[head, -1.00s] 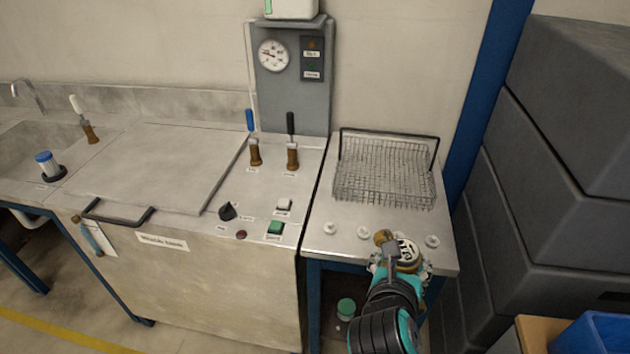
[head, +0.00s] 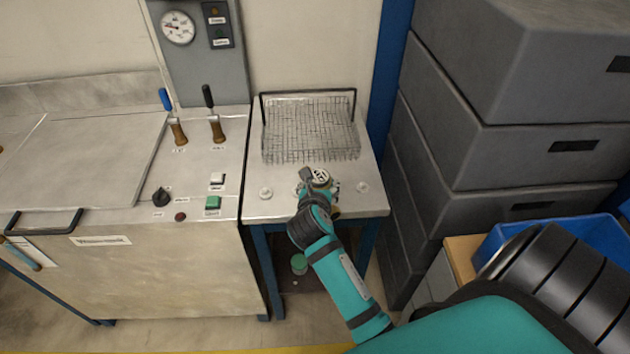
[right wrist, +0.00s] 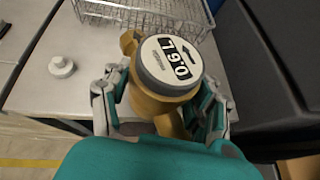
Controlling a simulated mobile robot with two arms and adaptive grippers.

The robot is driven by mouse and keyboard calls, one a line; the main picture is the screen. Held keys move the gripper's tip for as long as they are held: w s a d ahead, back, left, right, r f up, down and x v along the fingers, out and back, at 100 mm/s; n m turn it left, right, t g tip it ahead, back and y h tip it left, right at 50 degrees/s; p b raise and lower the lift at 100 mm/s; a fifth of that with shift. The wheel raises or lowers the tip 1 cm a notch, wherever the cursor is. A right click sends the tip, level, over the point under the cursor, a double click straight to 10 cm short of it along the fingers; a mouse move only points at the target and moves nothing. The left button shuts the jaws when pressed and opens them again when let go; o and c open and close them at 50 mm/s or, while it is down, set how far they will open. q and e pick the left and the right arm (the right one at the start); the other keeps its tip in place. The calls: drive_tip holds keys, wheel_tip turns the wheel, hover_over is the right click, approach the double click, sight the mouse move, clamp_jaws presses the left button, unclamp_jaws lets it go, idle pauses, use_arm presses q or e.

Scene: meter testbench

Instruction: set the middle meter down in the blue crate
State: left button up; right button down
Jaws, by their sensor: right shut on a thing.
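The middle meter (right wrist: 168,75) is a brass body with a round white dial face. My right gripper (right wrist: 165,110) is shut on it, with one finger on each side, in the right wrist view. In the head view the meter (head: 319,177) and the right gripper (head: 320,192) are over the front part of the small steel table; I cannot tell whether the meter touches the top. The blue crate (head: 585,236) is at the right edge, partly hidden behind my own arm. My left gripper is not in view.
A wire basket (head: 310,130) stands at the back of the small table (head: 260,165). White fittings (head: 265,193) sit on its front part. A wooden-topped piece (head: 462,258) stands beside the crate.

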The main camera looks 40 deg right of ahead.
drive_tip(key=w, duration=0.1)
drive_tip(key=w+d, duration=0.1)
drive_tip(key=w, duration=0.1)
drive_tip(key=shift+w+d, duration=0.3)
drive_tip(key=shift+w+f, duration=0.1)
drive_tip(key=shift+f, duration=0.05)
drive_tip(key=shift+f+p, duration=0.3)
drive_tip(key=shift+f, duration=1.4)
drive_tip(key=shift+f, duration=0.1)
drive_tip(key=shift+c, duration=1.9)
unclamp_jaws()
drive_tip(key=shift+f, duration=0.1)
